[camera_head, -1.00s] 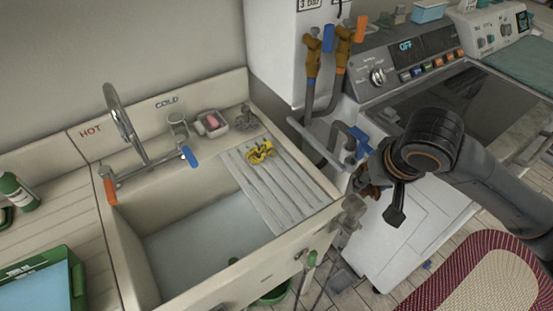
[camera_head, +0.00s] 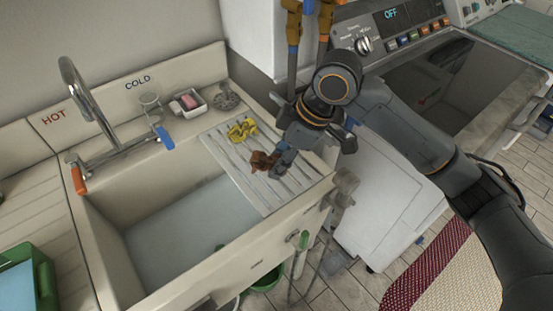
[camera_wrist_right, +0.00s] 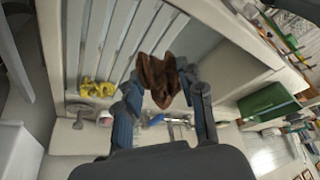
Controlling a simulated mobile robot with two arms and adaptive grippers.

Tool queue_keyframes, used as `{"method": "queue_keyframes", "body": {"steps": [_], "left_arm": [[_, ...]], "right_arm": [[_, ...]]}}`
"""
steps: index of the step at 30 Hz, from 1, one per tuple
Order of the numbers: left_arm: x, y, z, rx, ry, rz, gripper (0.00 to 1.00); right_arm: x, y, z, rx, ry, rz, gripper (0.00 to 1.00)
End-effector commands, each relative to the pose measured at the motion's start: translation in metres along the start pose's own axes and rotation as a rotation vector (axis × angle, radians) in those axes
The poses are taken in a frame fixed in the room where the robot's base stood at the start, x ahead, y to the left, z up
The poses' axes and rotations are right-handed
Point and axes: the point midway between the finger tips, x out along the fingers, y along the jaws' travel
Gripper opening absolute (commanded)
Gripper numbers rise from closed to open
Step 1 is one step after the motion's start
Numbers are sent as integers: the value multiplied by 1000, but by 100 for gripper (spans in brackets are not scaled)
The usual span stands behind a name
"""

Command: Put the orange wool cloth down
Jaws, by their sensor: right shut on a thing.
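The rust-orange wool cloth (camera_head: 264,162) is crumpled and held at the tips of my right gripper (camera_head: 281,163). In the right wrist view the cloth (camera_wrist_right: 161,78) sits between the two fingers of the right gripper (camera_wrist_right: 164,92), which are shut on it. The cloth is over the ribbed draining board (camera_head: 238,173) of the sink, near its right side. I cannot tell whether it touches the board. My left gripper is not in view.
A yellow cloth (camera_head: 241,129) lies on the draining board behind the orange one. The sink basin (camera_head: 185,230) is to the left, with a tap (camera_head: 85,100). A soap dish (camera_head: 189,104) stands on the back ledge. The board's front-left part is clear.

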Motion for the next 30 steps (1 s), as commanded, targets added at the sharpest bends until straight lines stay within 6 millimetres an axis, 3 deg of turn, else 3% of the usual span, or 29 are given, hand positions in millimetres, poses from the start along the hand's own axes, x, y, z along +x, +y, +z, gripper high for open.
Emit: {"method": "queue_keyframes", "body": {"steps": [3, 10, 17, 24, 30], "left_arm": [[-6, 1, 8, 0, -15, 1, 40], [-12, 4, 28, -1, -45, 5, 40], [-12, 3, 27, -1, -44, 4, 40], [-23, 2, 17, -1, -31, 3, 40], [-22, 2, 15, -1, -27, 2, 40]], "right_arm": [[15, 28, 4, 7, -2, -3, 2], [51, 58, 15, 4, -1, 0, 2], [64, 69, 19, 2, -1, 1, 2], [90, 70, 30, 2, -1, 1, 2], [93, 71, 32, 1, 0, 3, 2]]}}
